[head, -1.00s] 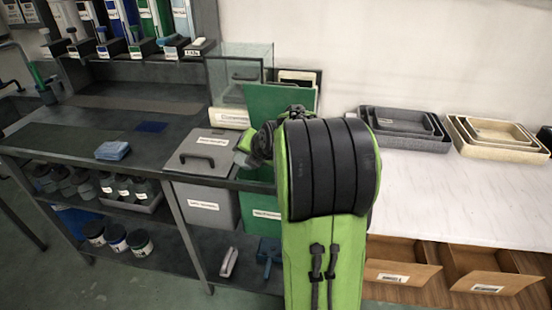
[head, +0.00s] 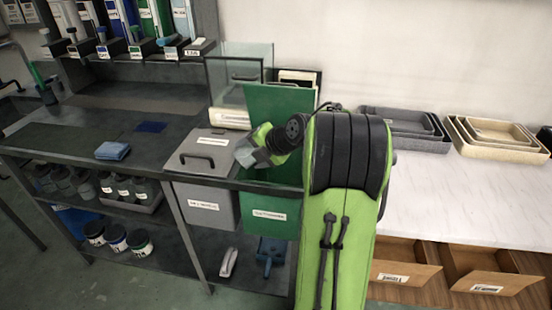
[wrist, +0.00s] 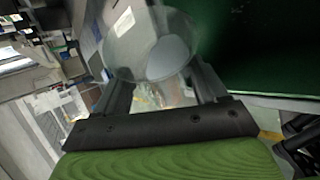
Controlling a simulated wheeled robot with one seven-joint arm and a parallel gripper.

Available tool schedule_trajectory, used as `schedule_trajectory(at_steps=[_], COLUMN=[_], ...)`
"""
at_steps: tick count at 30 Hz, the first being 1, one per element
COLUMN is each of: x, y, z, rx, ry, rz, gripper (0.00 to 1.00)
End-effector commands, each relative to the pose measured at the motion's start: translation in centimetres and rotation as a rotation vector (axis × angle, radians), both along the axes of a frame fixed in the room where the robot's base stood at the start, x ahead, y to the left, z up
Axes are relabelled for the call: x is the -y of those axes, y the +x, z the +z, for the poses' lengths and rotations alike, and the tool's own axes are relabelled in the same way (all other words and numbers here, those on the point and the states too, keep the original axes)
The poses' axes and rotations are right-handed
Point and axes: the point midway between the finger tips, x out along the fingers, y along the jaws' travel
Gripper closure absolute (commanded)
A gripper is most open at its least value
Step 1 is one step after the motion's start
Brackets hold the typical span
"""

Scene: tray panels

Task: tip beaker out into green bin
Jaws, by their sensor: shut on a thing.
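The green bin (head: 268,213) stands under the bench at the end of the row, with its green lid (head: 278,118) raised upright behind. In the head view my gripper (head: 247,153) is over the bin area, in front of the raised lid and beside the grey bin's lid. In the wrist view my gripper (wrist: 158,78) is shut on a clear beaker (wrist: 150,45), one finger on each side. The beaker looks tilted in that view. Its contents I cannot make out clearly. A dark green surface fills the right of the wrist view. The green bin's inside is hidden.
A grey bin (head: 203,208) with a closed, handled lid (head: 196,150) adjoins the green bin on the left. A glass case (head: 238,75) stands behind. A blue cloth (head: 112,151) lies on the dark bench. Nested trays (head: 495,135) sit on the white counter at right.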

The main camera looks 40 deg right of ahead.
Motion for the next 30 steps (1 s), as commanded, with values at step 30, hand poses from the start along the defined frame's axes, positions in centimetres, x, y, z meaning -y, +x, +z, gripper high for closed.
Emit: schedule_trajectory(at_steps=[30], x=[1.1], y=[-0.2], z=[-0.8], rx=[0.03], ry=[0.218], rz=[0.0], gripper=[0.62])
